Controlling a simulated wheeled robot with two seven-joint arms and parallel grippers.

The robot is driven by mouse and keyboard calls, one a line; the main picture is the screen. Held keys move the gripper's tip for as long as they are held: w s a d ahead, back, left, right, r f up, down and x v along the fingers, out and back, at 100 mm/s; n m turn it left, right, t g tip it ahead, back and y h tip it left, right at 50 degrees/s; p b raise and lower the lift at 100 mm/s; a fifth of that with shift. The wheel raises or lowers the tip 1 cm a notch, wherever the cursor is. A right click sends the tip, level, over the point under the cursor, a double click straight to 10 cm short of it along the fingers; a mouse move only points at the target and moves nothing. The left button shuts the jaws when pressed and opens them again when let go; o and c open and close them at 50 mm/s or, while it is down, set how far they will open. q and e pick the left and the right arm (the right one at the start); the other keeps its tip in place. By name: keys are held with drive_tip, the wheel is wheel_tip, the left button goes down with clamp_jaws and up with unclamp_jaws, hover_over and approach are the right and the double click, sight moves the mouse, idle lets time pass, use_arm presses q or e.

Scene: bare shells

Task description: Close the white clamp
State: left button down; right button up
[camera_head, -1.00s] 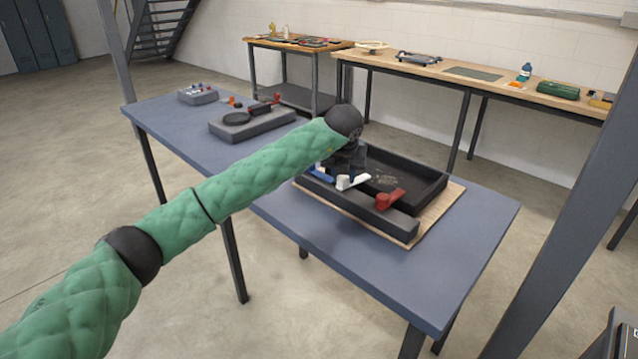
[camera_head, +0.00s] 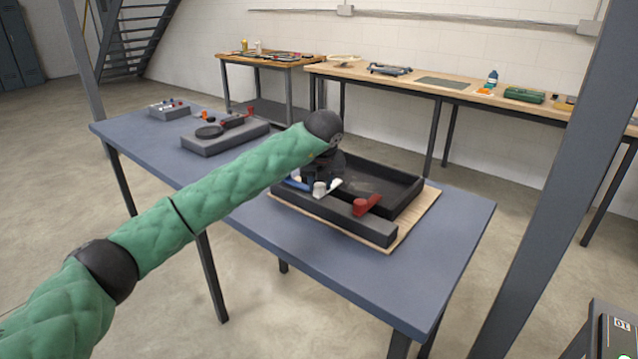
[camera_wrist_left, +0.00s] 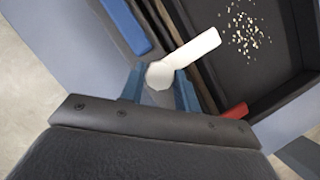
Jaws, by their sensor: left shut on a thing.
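The white clamp (camera_head: 321,189) sits on the near dark rail of the tray (camera_head: 395,208), between the blue clamp (camera_head: 297,184) and the red clamp (camera_head: 368,204). In the left wrist view, the white clamp's arm (camera_wrist_left: 195,48) reaches up and right from a rounded end toward the tray's inside. My left gripper (camera_wrist_left: 159,88) has its fingers on either side of that rounded end and is shut on it. In the head view my left arm and dark wrist cover most of this gripper. My right gripper is not in view.
The tray lies on a wooden board (camera_head: 412,230) on the blue-grey table (camera_head: 290,245). Dark blocks with small parts (camera_head: 225,137) stand toward the table's far left end. The table's near right end is bare. A grey post (camera_head: 560,190) rises at the right.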

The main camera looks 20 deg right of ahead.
use_arm(q)
drive_tip(key=c, duration=1)
unclamp_jaws()
drive_tip(key=shift+s+r, duration=0.15)
drive_tip(key=shift+r, duration=0.4)
drive_tip(key=b+v, duration=0.1)
drive_tip(key=v, duration=0.5)
drive_tip(key=shift+s+a+r, duration=0.1)
drive_tip(key=shift+s+r, duration=0.05)
drive_tip(key=shift+r, duration=0.2)
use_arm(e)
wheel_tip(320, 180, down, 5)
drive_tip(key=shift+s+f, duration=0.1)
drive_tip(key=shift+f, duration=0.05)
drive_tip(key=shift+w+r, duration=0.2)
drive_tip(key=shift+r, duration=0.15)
